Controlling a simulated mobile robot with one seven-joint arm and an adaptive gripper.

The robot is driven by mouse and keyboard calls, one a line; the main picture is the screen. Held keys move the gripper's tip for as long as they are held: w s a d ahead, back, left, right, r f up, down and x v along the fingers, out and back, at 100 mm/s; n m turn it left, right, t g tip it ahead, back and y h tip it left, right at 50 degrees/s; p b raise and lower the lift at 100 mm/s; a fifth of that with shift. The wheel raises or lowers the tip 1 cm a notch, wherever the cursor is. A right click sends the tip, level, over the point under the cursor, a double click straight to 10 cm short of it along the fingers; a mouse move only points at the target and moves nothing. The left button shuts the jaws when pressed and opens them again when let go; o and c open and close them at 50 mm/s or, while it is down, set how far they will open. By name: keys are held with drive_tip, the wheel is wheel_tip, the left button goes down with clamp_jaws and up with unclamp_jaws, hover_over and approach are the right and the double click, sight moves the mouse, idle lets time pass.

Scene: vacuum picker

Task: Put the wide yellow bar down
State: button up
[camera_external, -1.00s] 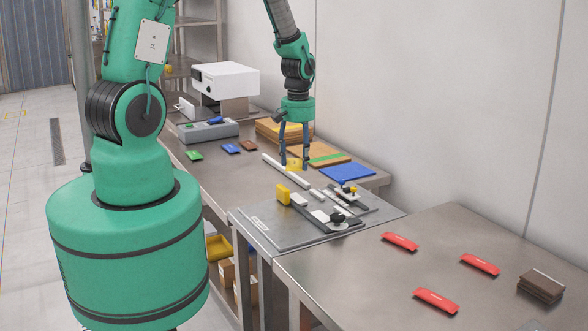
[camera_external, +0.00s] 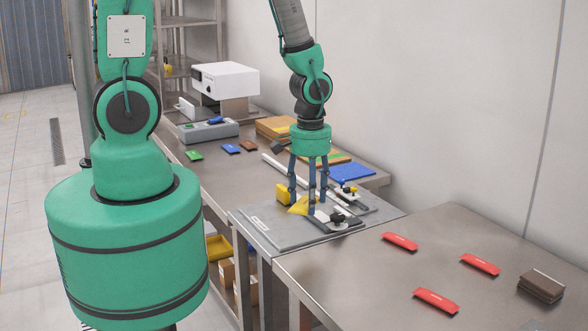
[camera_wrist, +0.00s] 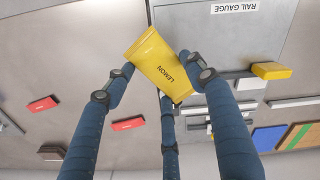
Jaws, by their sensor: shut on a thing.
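My gripper (camera_external: 309,203) has three blue fingers and is shut on a yellow bar (camera_external: 299,207) over the metal gauge plate. In the wrist view the yellow bar (camera_wrist: 158,62) is marked LEMON and sits tilted between the fingertips of my gripper (camera_wrist: 162,75). I cannot tell whether the bar touches anything below it. The gauge plate (camera_external: 262,232) lies under my gripper and bears a RAIL GAUGE label in the wrist view. A smaller yellow block (camera_external: 283,192) stands on it, just left of the held bar.
Several red packets lie spread on the right table (camera_external: 365,285), with a brown stack (camera_external: 541,286) at its right. A white rod, blue mat (camera_external: 348,172) and wooden boards lie behind the plate. A grey scale-like box (camera_external: 208,132) stands further back. The right table's middle is clear.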

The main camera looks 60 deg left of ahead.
drive_tip(key=s+d+m, duration=0.3)
drive_tip(key=s+d, duration=0.5)
drive_tip(key=s, duration=0.3)
drive_tip(key=shift+s+d+f+p, duration=0.15)
drive_tip(key=shift+s+f, duration=0.1)
drive_tip(key=shift+f, duration=1.1)
drive_tip(key=shift+s+a+f+p, duration=0.15)
drive_tip(key=shift+s+f, duration=0.1)
drive_tip(key=shift+f, duration=1.05)
drive_tip(key=shift+d, duration=0.1)
hover_over(348, 264)
drive_tip(key=shift+f, duration=0.75)
drive_tip(key=shift+f, duration=1.75)
drive_tip(key=shift+f, duration=0.15)
